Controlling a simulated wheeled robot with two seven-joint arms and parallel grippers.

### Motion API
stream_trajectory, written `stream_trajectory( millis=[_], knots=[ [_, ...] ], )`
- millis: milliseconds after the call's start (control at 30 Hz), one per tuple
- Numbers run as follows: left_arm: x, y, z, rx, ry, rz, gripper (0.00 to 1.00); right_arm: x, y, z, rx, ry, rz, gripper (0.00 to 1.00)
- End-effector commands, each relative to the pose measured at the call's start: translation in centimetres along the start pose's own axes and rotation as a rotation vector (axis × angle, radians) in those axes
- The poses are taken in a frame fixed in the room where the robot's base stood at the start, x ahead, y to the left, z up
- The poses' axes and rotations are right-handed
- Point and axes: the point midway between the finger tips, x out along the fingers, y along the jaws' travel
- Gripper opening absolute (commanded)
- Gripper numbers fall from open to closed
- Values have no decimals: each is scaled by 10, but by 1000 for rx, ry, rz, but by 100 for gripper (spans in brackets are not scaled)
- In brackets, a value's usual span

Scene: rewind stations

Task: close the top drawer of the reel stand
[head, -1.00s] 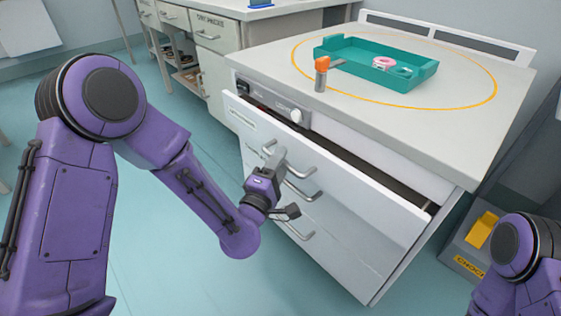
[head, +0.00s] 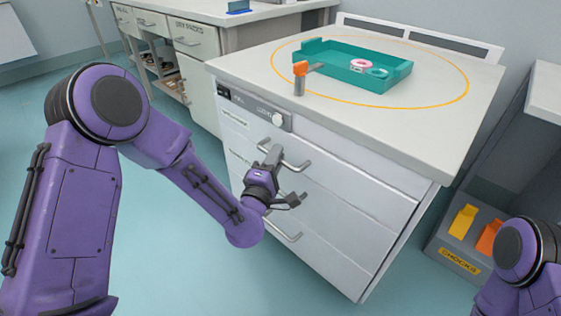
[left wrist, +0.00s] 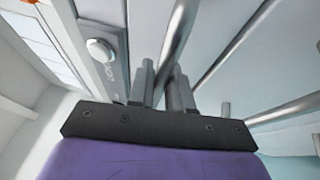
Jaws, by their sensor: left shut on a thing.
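The reel stand is a pale cabinet (head: 225,72) with several drawers. Its top drawer (head: 345,170) looks flush with the front, with no open gap showing along its upper edge. The top drawer's bar handle (head: 300,166) is at my left gripper (head: 272,156). In the left wrist view the gripper's two fingers (left wrist: 161,86) are shut around a metal bar handle (left wrist: 178,40). The fingers hide part of the handle. My right gripper is out of view; only part of my right arm shows at the lower right.
On the stand's top are a teal tray (head: 345,75) with pink and teal rings in it and an orange-topped post (head: 299,80). A grey chocks box (head: 450,245) stands on the floor at right. A drawered bench (head: 230,45) is behind. Floor at left is clear.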

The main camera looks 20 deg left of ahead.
Motion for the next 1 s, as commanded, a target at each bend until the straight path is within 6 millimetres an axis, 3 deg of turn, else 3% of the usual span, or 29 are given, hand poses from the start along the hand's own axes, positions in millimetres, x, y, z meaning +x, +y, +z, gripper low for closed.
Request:
stream_trajectory(
  millis=[200,233,267,300,633,1000],
  knots=[
    [1,2,3,0,-10,7,0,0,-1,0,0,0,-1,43],
    [2,2,3,1,-10,7,29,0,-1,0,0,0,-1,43],
    [1,2,3,0,-10,6,39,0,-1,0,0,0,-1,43],
    [1,2,3,0,-10,6,40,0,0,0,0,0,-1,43],
    [-6,1,2,1,-8,3,40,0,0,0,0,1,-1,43],
    [-86,-1,2,3,-11,3,40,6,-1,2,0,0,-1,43]
  ],
)
